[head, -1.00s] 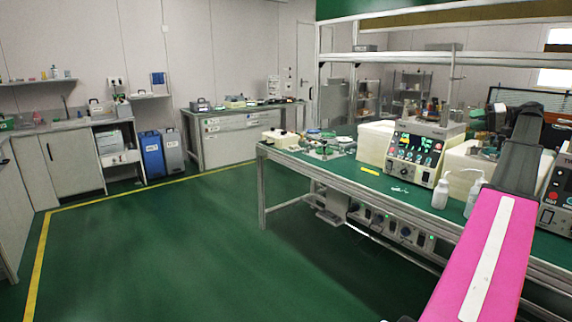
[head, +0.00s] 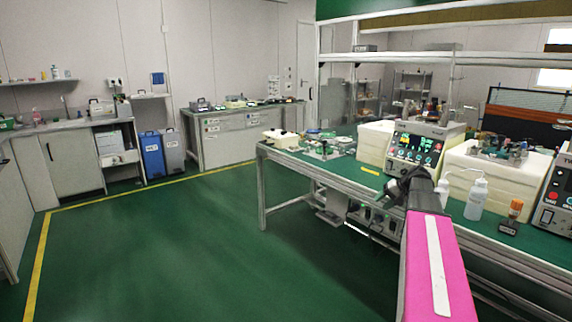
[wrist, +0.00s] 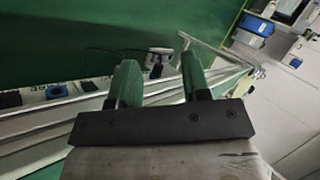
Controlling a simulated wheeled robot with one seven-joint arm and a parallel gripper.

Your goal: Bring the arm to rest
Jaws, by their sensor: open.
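My pink arm (head: 437,262) reaches up from the bottom right of the head view, with its dark wrist end in front of the bench edge. My gripper (wrist: 158,75) shows in the wrist view with its two fingers apart and nothing between them. The fingers point toward the green floor and the metal bench frame. In the head view the fingers cannot be made out.
The green-topped bench (head: 345,172) carries a control unit (head: 416,147), white bottles (head: 476,199) and a small orange-capped item (head: 514,212) close to my arm. Blue (head: 151,154) and grey bins stand at the back left. The green floor (head: 180,250) at left is clear.

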